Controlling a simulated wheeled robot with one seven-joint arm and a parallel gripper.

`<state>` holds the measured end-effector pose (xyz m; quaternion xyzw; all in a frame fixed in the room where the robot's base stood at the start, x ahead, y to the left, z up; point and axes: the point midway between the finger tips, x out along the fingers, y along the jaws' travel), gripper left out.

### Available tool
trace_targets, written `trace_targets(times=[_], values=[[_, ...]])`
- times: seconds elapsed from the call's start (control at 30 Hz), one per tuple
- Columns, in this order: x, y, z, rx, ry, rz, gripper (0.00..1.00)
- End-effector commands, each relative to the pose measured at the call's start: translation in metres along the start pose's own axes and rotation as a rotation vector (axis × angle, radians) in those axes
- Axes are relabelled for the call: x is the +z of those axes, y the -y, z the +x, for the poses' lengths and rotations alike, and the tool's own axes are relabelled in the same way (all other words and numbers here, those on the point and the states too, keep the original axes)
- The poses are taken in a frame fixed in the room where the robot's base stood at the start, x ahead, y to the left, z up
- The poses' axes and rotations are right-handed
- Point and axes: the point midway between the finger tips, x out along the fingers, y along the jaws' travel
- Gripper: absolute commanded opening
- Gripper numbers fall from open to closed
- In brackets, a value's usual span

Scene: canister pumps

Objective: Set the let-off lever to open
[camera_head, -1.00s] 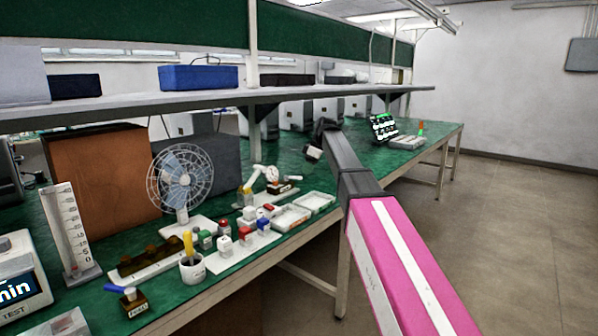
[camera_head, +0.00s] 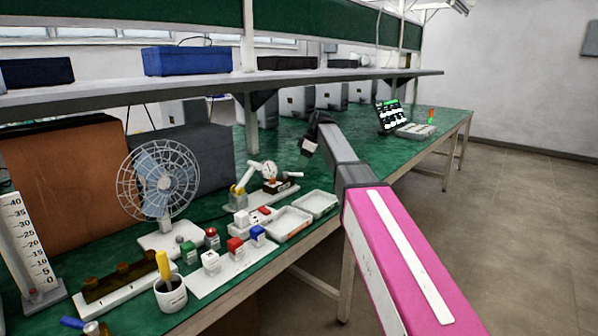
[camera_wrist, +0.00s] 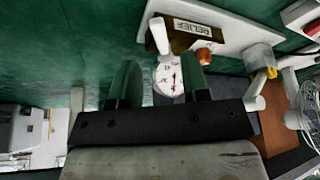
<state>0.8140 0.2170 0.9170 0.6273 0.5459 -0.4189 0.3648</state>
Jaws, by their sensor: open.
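The relief block (camera_wrist: 190,36), dark brown and marked RELIEF, sits on a white base plate (camera_wrist: 235,25) in the wrist view. A white lever (camera_wrist: 158,36) stands at the block's left end. A copper-coloured knob (camera_wrist: 204,56) and a round white gauge (camera_wrist: 168,78) with a red needle are near it. In the head view the block (camera_head: 277,186), lever (camera_head: 291,175) and gauge (camera_head: 269,170) show small on the bench. My gripper (camera_wrist: 160,66) is open and empty, its fingers apart from the lever. It also shows in the head view (camera_head: 307,146), above and right of the block.
Coloured blocks (camera_head: 236,248), a fan (camera_head: 158,185) and a cup (camera_head: 171,294) stand to the left. A shelf (camera_head: 330,78) hangs above.

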Motion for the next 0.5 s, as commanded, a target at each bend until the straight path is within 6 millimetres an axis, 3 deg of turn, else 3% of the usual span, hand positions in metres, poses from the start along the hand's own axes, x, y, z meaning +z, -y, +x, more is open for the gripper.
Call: trace_targets(times=[0.2,0.5], values=[[0.001,0.0,0.035,-0.002,0.001,0.001,0.43],[0.0,0.0,0.05,0.001,0.0,0.0,0.43]])
